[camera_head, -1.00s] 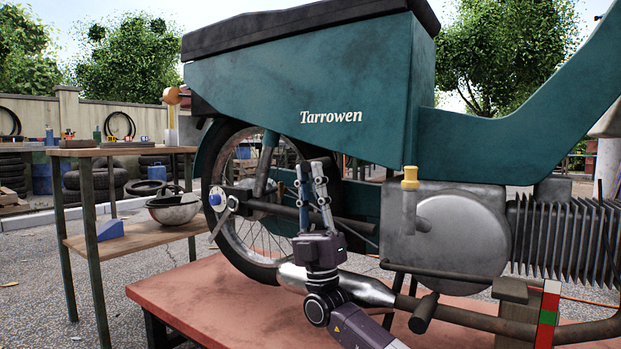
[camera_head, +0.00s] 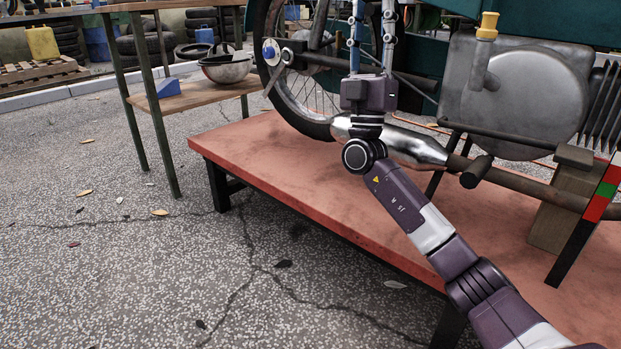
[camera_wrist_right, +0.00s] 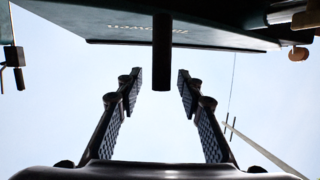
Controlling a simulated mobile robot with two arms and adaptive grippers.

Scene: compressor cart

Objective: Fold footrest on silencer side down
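The motorbike's shiny silencer (camera_head: 412,149) lies low along the near side of the bike. My right gripper (camera_head: 372,22) points up beside the rear wheel, above the silencer, its fingertips at the top edge of the head view. In the right wrist view the same gripper (camera_wrist_right: 160,78) is open, with a clear gap between its fingers. A dark cylindrical peg (camera_wrist_right: 161,50) shows in line with that gap; it looks like the footrest, but contact cannot be told. Another black peg (camera_head: 476,171) sticks out near the engine. My left gripper is out of view.
The bike stands on a red platform (camera_head: 290,185). A wooden block (camera_head: 562,205) stands under the exhaust pipe. The paved floor at left front is open.

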